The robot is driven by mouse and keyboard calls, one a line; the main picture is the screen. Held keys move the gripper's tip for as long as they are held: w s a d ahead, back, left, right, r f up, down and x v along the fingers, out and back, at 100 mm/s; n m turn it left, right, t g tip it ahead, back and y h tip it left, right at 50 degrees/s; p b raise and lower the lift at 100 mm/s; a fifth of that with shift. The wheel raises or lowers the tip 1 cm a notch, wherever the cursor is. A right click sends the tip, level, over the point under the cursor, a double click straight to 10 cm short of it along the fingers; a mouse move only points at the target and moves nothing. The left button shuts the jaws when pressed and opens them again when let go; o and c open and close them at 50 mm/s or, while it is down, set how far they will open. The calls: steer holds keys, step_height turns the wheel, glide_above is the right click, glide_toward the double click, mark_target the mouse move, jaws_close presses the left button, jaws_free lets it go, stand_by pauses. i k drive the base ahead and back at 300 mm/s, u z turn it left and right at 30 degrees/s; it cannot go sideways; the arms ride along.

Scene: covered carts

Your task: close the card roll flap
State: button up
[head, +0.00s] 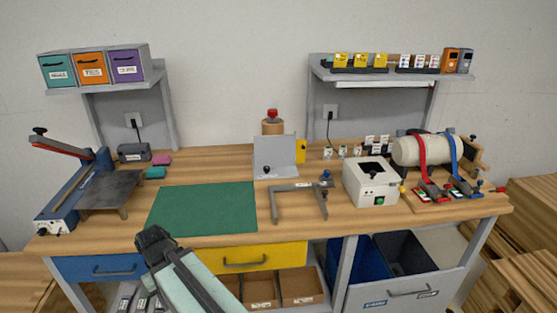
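The card roll flap (402,284) is a grey front panel under the right half of the bench, with a dark handle and two small labels that are hard to read. It leans outward and stands open at the top. Behind it show a blue compartment (357,268) and a dark grey compartment (405,254). My gripper (152,236) is dark, at the end of my pale arm, in front of the bench's front edge at the left. It is well left of the flap and apart from it. Its fingers are too small and dark to tell if they are open.
A yellow drawer (247,259) and a blue drawer (100,267) look shut under the bench. An open shelf with brown boxes (298,286) lies between my arm and the flap. A green mat (205,208) and a white box machine (371,183) are on the bench. Wooden stacks (537,235) stand right.

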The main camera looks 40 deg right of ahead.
mark_target(301, 147)
steer(key=u, duration=1.8)
steer(key=k, duration=1.4)
steer(key=z, duration=0.8)
steer(key=i, duration=1)
steer(key=u, duration=0.05)
